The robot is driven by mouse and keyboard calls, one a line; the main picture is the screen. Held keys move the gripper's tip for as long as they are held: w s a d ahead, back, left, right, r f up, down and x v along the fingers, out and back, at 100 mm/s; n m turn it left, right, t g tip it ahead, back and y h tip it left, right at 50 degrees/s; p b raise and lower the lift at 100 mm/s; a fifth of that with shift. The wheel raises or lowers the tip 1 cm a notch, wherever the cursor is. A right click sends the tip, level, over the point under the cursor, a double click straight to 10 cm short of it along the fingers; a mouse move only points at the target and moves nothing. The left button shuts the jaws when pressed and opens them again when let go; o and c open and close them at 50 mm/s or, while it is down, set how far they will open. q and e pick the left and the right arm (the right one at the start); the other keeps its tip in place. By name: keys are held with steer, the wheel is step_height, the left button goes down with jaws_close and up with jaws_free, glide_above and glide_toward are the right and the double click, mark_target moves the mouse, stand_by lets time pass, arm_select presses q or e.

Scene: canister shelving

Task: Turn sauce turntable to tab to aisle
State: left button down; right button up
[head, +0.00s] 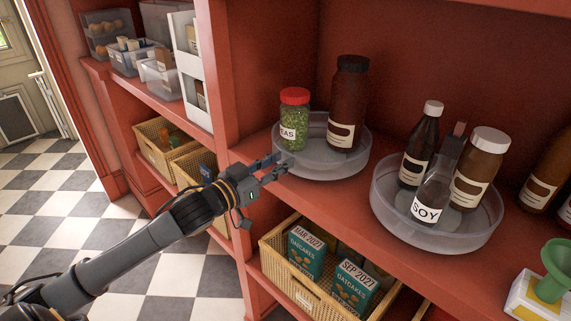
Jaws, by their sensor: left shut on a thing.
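Two clear round turntables stand on the red shelf. The left turntable (335,170) carries a red-lidded jar of green peas (294,118) and a tall dark brown jar (347,103). The right turntable (437,236) carries a soy bottle (431,195), a white-capped dark bottle (420,146) and a white-lidded brown jar (476,169). A reddish upright piece, perhaps a tab (459,129), shows at its back. My left gripper (284,166) is shut at the front-left edge of the left turntable; the fingers hide the gripped part. My right gripper is out of view.
A wicker basket (290,279) of oatcake boxes sits on the shelf below. More brown bottles and a green funnel (556,262) are at the right. A red upright divider (224,80) stands left of the turntables. The checkered floor (60,205) is clear.

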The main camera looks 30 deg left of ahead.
arm_select(q)
steer(key=shift+a, duration=0.15)
stand_by(0.3)
steer(key=c, duration=1.1)
jaws_free()
steer(key=shift+s+a+f, duration=0.1)
steer(key=shift+s, duration=0.3)
steer(key=shift+v, duration=5.55)
steer(key=shift+a, duration=0.1)
